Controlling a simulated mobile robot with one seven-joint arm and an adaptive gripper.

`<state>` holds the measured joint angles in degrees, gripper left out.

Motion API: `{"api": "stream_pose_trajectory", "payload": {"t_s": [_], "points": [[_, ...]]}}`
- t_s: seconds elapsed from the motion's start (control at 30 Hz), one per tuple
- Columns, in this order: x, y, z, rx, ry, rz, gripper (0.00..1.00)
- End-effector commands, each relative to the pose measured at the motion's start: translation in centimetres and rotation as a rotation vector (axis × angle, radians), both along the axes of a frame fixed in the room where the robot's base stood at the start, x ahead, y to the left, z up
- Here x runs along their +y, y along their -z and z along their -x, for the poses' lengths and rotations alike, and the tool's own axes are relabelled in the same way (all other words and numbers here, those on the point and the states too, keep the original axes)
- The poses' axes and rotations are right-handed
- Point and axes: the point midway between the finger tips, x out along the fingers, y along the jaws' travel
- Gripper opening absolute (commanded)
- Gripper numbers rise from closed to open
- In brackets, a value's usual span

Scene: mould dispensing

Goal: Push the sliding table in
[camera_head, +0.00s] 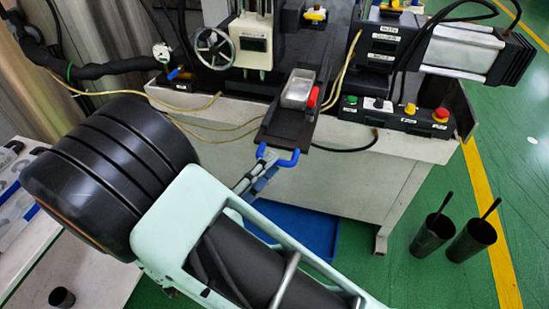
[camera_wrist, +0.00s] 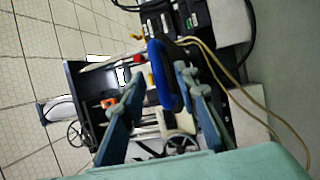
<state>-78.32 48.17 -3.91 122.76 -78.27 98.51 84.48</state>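The sliding table (camera_head: 287,128) is a narrow dark plate that sticks out from the front of the machine, with a blue bar handle (camera_head: 281,160) at its near end. A metal cup with a red part (camera_head: 299,90) sits on it. My gripper (camera_head: 264,162) is at the left part of the handle. In the wrist view the two fingers of my gripper (camera_wrist: 160,77) are apart, with the blue handle (camera_wrist: 163,75) between them. The fingers look open; whether one touches the handle I cannot tell.
The white machine bench (camera_head: 350,170) carries a handwheel (camera_head: 214,49), a row of push buttons (camera_head: 395,112) and loose cables. Two dark cylinders with rods, one (camera_head: 432,236) left of the other (camera_head: 472,241), stand on the green floor at right. A blue mat (camera_head: 300,225) lies below.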

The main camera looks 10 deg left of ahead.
Motion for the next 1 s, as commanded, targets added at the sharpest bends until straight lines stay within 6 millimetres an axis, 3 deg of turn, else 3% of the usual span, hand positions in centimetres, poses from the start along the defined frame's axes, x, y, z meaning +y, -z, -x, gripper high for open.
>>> {"api": "stream_pose_trajectory", "payload": {"t_s": [0.2, 0.53, 0.8, 1.0], "points": [[-1.1, -0.4, -2.0, 0.0, 0.0, 0.0, 0.29], [-1.2, -0.4, -2.4, 0.001, 0.0, 0.0, 0.29], [-1.2, -0.4, -2.3, 0.0, 0.0, 0.0, 0.0], [-1.2, -0.4, -2.3, 0.0, 0.0, 0.0, 0.0]]}}
